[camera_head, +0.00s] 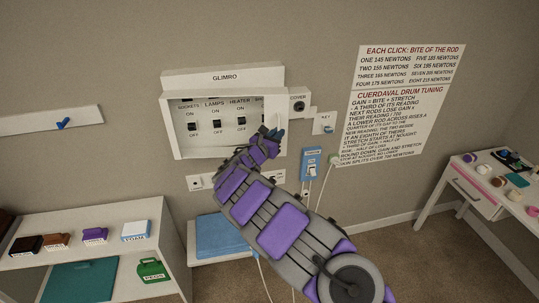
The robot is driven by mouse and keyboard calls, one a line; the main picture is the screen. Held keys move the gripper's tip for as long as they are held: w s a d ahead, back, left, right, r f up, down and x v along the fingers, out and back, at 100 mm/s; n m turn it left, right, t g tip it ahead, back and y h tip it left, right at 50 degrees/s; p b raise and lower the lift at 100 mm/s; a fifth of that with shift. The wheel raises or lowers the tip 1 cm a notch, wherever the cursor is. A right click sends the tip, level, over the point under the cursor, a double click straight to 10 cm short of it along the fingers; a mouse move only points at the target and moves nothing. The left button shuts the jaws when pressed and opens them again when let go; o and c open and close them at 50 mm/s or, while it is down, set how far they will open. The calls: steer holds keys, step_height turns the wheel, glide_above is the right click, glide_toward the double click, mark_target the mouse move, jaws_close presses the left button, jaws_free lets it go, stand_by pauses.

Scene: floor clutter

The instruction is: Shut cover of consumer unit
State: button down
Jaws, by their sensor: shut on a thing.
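The consumer unit (178,137) is a white wall box with its front open. A row of black switches (214,123) shows inside, under the labels SOCKETS, LAMPS, HEATER and a partly hidden one starting SH. A white panel marked GLIMRO (225,78) stands along the top, seemingly the raised cover. A plate marked COVER (298,105) with a dark round knob is at the box's right. My gripper (272,134) is at the box's lower right, over the area below the SH label. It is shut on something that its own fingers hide.
A blue switch plate (311,164) with a cable and a KEY plate (324,124) are right of the unit. A shelf (100,258) with small labelled blocks is at left. A white desk (478,199) with clutter is at right. Wall posters (402,105) hang above.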

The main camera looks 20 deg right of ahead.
steer(key=w+d+n+t+y+b, duration=0.1)
steer(key=w+d+y+b, duration=0.1)
steer(key=w, duration=0.4)
steer(key=shift+d+f+n+t, duration=0.2)
steer(key=shift+d+n+t, duration=0.2)
steer(key=shift+d, duration=0.3)
steer(key=c, duration=1.6)
jaws_free()
steer(key=shift+w, duration=0.1)
steer(key=shift+o, duration=1.4)
steer(key=shift+w+d, duration=0.1)
steer(key=shift+d+r, duration=0.1)
steer(key=shift+a, duration=0.3)
steer(key=p, duration=0.1)
glide_toward(282, 124)
steer(key=s+a+f, duration=0.1)
steer(key=s+a, duration=0.3)
steer(key=shift+a+f, duration=0.15)
